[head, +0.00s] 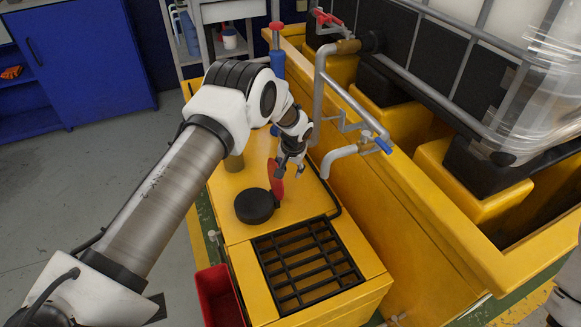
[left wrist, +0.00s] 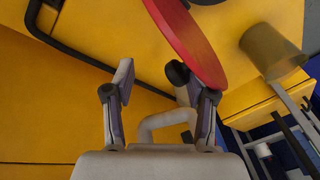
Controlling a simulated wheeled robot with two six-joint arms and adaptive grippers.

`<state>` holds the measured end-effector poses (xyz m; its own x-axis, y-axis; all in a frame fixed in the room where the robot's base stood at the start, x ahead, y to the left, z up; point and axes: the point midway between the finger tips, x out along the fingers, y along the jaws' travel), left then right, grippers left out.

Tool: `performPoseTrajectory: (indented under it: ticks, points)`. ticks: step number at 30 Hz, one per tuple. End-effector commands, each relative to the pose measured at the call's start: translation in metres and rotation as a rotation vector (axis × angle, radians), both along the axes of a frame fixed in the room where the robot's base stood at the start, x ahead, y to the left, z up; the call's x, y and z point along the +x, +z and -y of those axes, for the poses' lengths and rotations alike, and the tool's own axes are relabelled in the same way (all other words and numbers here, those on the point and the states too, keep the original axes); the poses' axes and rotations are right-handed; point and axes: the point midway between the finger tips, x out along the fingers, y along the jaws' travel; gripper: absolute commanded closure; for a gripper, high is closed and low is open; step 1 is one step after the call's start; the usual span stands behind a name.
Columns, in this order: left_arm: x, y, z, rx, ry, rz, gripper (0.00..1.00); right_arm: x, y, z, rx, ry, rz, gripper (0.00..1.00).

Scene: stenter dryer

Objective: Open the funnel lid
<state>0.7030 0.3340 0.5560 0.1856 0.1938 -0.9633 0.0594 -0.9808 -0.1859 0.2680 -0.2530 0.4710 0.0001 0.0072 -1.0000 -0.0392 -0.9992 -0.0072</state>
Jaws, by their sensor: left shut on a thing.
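The funnel lid (head: 276,182) is a red disc standing tilted up on edge beside the round black funnel (head: 254,206) on top of the yellow cabinet. In the left wrist view the lid (left wrist: 190,38) shows nearly edge-on, with a small black knob (left wrist: 177,72) on its face. My left gripper (head: 291,170) is at the lid's right side and is shut on it. In the left wrist view my left gripper (left wrist: 150,78) has its right fingertip at the knob, and the exact contact is hard to see. My right gripper is out of view.
A black grate (head: 307,265) covers the cabinet's front. A brass cylinder (head: 234,166) stands behind the funnel. Grey pipes with a blue-handled valve (head: 383,144) reach close to my left gripper's right. A red bin (head: 219,296) stands at lower left. Open floor lies left.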

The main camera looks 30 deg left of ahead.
Motion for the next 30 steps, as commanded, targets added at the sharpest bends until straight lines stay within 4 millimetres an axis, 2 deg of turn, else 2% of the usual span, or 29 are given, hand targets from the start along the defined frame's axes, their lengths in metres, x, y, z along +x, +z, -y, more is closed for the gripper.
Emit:
performPoseTrajectory:
  ticks: [12, 16, 20, 27, 30]
  points:
    - [0.000, 0.000, 0.000, 0.000, 0.001, -0.001, 0.49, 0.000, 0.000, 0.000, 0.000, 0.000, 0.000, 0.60]
    - [0.000, 0.008, 0.001, 0.000, 0.001, 0.002, 0.49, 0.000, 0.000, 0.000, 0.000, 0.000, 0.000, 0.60]
    - [-0.004, 0.031, 0.006, 0.000, -0.001, 0.004, 0.49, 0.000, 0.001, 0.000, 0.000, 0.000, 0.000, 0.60]
    - [-0.017, 0.090, 0.018, 0.000, -0.001, 0.003, 0.49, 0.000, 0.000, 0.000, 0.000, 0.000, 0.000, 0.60]
    - [-0.020, 0.106, 0.021, 0.000, 0.000, 0.001, 0.49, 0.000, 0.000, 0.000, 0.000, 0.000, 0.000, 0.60]
